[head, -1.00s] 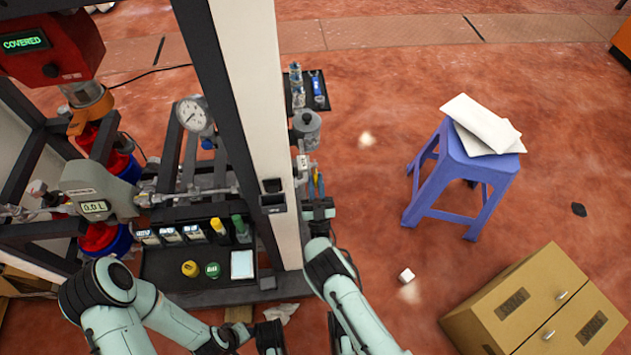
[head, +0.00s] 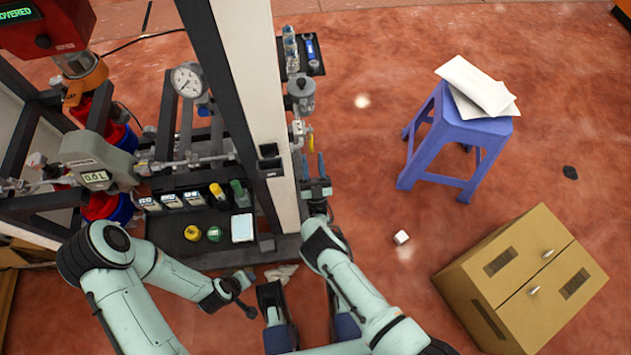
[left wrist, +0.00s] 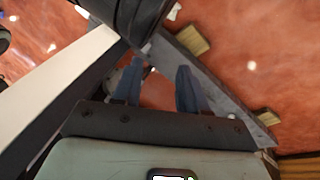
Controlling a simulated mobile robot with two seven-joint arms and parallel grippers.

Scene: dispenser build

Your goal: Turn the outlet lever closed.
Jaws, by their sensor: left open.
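The outlet lever (head: 311,143) looks like a small yellow handle beside the valve (head: 298,130), below the small grey canister on the right of the white post. My right gripper (head: 313,160) is just in front of the lever, its two blue fingers apart with a gap between them. The lever appears just beyond the fingertips; contact cannot be made out at this size. My left gripper (left wrist: 160,78) is open and empty in the left wrist view, over the dark base frame and red floor.
The white post (head: 250,110) and dark frame stand left of the lever. A black tray (head: 180,248) holds several bottles, caps and a white card. A blue stool (head: 440,130) with papers and a cardboard box (head: 520,275) stand right. Red floor between them is mostly clear.

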